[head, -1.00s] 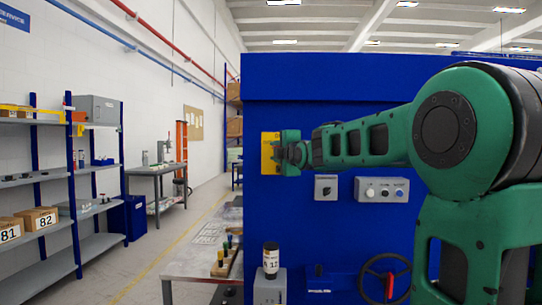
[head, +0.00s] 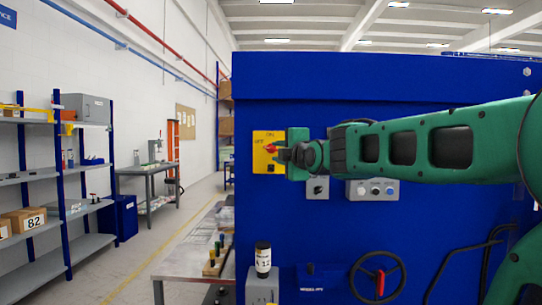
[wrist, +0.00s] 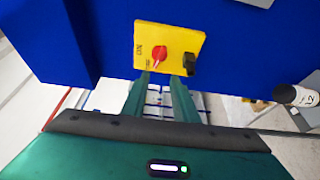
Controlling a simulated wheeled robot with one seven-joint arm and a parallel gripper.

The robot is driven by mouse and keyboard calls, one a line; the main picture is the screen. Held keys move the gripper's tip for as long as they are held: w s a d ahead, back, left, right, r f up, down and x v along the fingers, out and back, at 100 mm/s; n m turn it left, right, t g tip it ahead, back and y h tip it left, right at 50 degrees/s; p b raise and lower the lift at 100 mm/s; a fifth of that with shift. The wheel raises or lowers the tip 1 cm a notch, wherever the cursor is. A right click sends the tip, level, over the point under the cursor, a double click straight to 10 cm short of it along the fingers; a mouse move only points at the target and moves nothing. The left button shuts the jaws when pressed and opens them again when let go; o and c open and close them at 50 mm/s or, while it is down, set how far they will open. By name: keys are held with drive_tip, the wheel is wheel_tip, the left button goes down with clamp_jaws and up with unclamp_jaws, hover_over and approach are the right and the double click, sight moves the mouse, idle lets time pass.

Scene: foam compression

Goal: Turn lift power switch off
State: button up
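The lift power switch is a yellow plate (head: 260,162) with a red knob (head: 271,148) on the left part of the blue machine's face. In the wrist view the plate (wrist: 146,35) shows whole, with the red knob (wrist: 160,53) and a small black part (wrist: 189,65) beside it. An ON label is readable; the other marking is too small. My gripper (head: 287,155) is just right of the knob in the head view and partly covers the plate. In the wrist view its green fingers (wrist: 160,82) are apart, with nothing between them, tips near the plate's lower edge. Contact with the knob cannot be told.
The blue machine (head: 380,85) fills the right. A grey box with a black knob (head: 317,188) and a button panel (head: 373,190) sit right of the switch. A handwheel (head: 378,278) is below. A labelled bottle (head: 263,260) stands by the table (head: 185,265). An aisle runs left.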

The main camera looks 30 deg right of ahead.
drive_tip(key=shift+s+a, duration=0.1)
drive_tip(key=shift+s, duration=0.25)
